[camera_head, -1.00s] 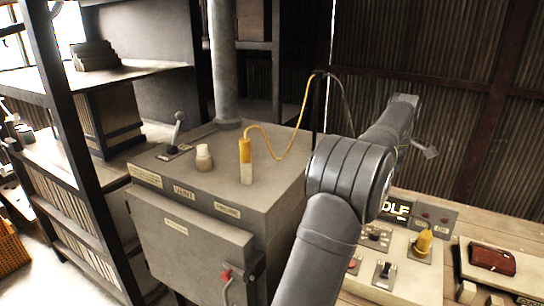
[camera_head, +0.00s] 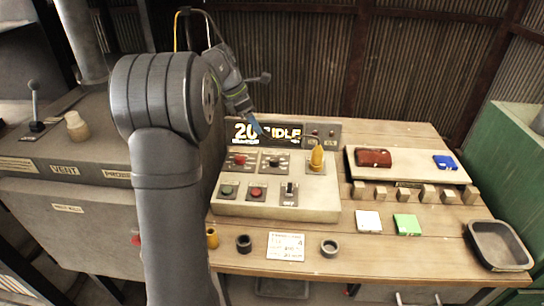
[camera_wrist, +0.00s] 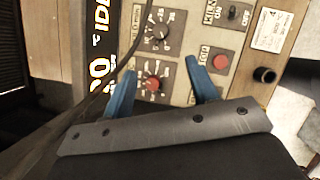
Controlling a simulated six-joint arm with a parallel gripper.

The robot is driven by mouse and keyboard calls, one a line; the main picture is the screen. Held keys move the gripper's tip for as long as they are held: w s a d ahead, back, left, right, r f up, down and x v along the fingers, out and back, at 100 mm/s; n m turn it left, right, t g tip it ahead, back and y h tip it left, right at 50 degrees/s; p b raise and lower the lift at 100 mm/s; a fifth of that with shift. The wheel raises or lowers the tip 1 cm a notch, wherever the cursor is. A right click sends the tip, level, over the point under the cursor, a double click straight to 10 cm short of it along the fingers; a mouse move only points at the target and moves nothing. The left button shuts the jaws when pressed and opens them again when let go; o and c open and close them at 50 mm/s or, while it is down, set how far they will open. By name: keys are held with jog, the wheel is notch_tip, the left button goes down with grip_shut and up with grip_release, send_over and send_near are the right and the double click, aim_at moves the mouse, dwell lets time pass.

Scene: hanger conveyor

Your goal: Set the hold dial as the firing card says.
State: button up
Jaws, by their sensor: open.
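The control box (camera_head: 320,206) stands on the bench, with a red-capped dial (camera_head: 239,160) and a black dial (camera_head: 274,162) side by side. My gripper (camera_wrist: 162,74) is open and empty; in the head view one blue fingertip shows at the display, apart from the dials. The display (camera_head: 268,132) reads 20 and IDLE. The firing card (camera_head: 286,246) lies in front of the box; its writing is too small to read.
Green (camera_head: 227,190) and red (camera_head: 256,193) push buttons and a switch (camera_head: 290,191) sit below the dials. A yellow plug (camera_head: 317,158) stands at right. Small cups (camera_head: 244,243) and coloured tiles (camera_head: 407,224) lie on the bench. A grey tray (camera_head: 497,245) is far right.

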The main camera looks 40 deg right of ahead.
aim_at(274, 159)
jog(key=x, duration=1.6)
jog(key=shift+d+f, duration=0.1)
jog(key=shift+f, duration=0.15)
jog(key=shift+c, duration=0.4)
jog(key=c, duration=0.9)
